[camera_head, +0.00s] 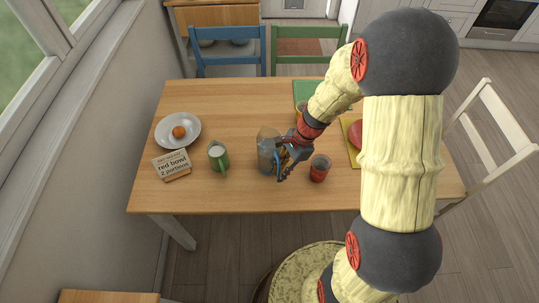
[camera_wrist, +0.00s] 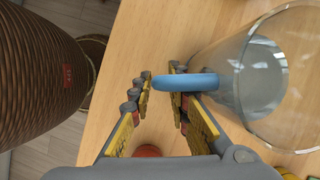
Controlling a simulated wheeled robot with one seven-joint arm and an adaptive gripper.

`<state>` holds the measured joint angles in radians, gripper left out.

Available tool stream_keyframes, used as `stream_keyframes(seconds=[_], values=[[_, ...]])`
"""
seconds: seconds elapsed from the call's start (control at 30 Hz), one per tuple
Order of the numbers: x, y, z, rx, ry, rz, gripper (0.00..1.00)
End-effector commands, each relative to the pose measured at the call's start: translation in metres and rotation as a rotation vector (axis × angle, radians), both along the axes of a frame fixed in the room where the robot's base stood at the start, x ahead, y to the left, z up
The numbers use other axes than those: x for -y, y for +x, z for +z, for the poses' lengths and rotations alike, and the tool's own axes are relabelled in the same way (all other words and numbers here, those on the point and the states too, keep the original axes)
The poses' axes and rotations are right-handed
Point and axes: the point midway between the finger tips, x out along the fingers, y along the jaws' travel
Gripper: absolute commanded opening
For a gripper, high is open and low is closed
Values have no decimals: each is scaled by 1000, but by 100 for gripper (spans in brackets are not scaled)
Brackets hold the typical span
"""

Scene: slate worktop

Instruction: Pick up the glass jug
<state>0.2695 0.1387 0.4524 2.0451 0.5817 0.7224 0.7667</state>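The glass jug (camera_head: 265,145) stands upright near the front middle of the wooden table, a clear vessel with a blue handle. In the wrist view its clear body (camera_wrist: 250,75) fills the upper right, and the blue handle (camera_wrist: 190,81) points left from it. My gripper (camera_head: 284,160) is at the handle side of the jug. Whether the jug's base touches the table cannot be told.
A red cup (camera_head: 320,168) stands just right of my gripper, and a green mug (camera_head: 218,155) to the jug's left. A white plate (camera_head: 193,137) with an orange fruit and a sign (camera_head: 172,165) are farther left. Green and yellow boards (camera_head: 308,88) lie at the right.

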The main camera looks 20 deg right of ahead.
Motion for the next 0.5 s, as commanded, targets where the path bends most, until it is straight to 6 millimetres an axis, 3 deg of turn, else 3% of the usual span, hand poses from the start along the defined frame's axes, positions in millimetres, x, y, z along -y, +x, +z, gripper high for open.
stream_keyframes(seconds=[0.03, 0.13, 0.33, 0.5], values=[[-3, -1, -11, -2, 0, 1, 18], [-6, -1, -17, -2, 0, 1, 18], [-7, -1, -16, -1, 0, 0, 18], [-6, -1, -16, -1, 0, 0, 9]])
